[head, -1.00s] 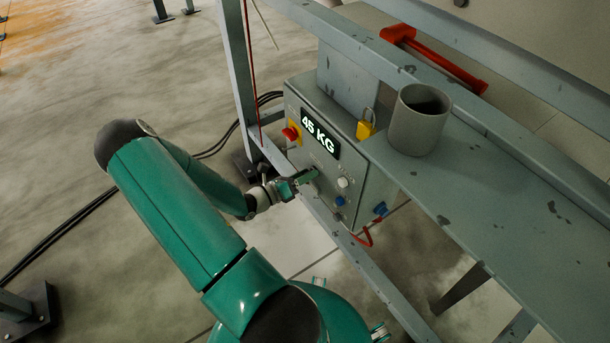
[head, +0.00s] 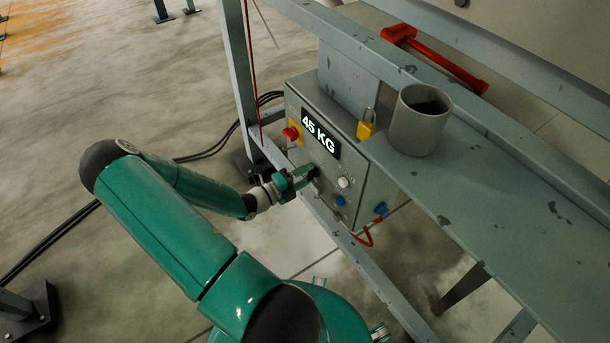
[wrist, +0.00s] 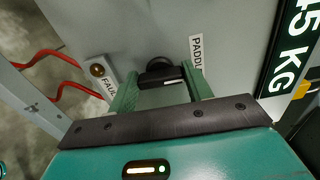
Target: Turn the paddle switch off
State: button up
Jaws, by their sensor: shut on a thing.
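The paddle switch (wrist: 160,72) is a black knob beside a label partly reading "PADDL" on the grey control box (head: 352,186). In the wrist view my gripper (wrist: 160,92) has its two green fingers on either side of the knob, shut on it. A white bar mark shows on the knob in the wrist view.
The box also carries a red knob on yellow (head: 291,133), a white button (head: 343,183), a blue button (head: 339,201) and a yellow padlock (head: 366,126). A grey cup (head: 418,125) and a red tool (head: 440,60) rest on the frame above. Red cables (wrist: 48,70) hang near a fault lamp (wrist: 97,71).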

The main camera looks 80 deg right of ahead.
jog(key=shift+n, duration=0.3)
jog(key=o, duration=1)
jog(key=shift+w+a, duration=0.1)
jog(key=v, duration=1.3)
jog(key=shift+w+a, duration=0.25)
